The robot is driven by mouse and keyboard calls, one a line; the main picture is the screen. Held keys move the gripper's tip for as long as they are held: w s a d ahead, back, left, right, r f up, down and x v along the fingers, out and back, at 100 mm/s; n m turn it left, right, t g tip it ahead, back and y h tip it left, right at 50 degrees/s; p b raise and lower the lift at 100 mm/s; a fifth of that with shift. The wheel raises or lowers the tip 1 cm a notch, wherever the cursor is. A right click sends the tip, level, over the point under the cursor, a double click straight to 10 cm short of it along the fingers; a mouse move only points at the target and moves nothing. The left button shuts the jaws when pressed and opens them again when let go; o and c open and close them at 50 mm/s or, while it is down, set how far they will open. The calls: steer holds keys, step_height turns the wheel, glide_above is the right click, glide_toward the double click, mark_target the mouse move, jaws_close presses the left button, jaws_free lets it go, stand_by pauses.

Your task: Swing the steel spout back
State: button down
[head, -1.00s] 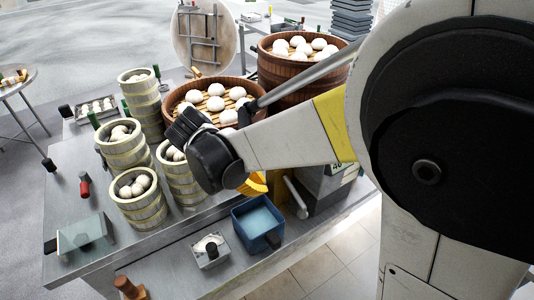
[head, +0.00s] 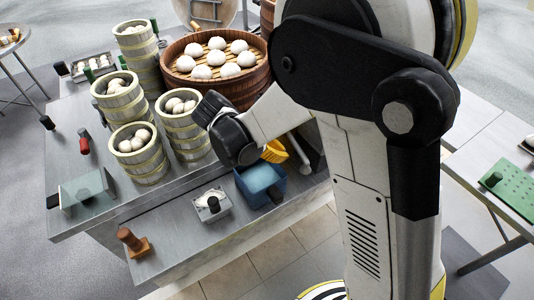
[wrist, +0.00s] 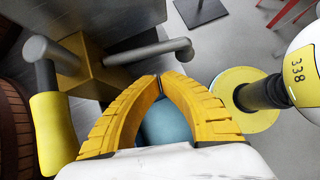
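The steel spout (wrist: 150,51) is a grey pipe with a bent end. In the wrist view it runs right from a brass block (wrist: 88,70), ahead of my gripper. A second grey pipe with a yellow sleeve (wrist: 48,132) lies at the left. My gripper (wrist: 158,80) has yellow ribbed fingers whose tips meet, with nothing held between them; it is apart from the spout. In the head view, my yellow fingers (head: 275,152) show beside a grey pipe (head: 300,153), probably the spout. My arm hides much of the area behind.
A blue bin (head: 262,188) stands just below my gripper. Bamboo steamers (head: 184,128) stand close to its left, and a large wooden steamer (head: 225,85) of buns is behind. A small grey box (head: 211,206) sits on the front shelf. A table with a green board (head: 510,188) is at right.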

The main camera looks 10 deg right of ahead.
mark_target(298, 150)
steer(key=shift+d+f, duration=0.1)
steer(key=shift+d, duration=0.9)
steer(key=d+n+t, duration=0.1)
steer(key=n+t, duration=0.1)
steer(key=n, duration=0.1)
steer(key=shift+s+d, duration=0.25)
steer(key=shift+d, duration=0.1)
steer(key=shift+a, duration=0.1)
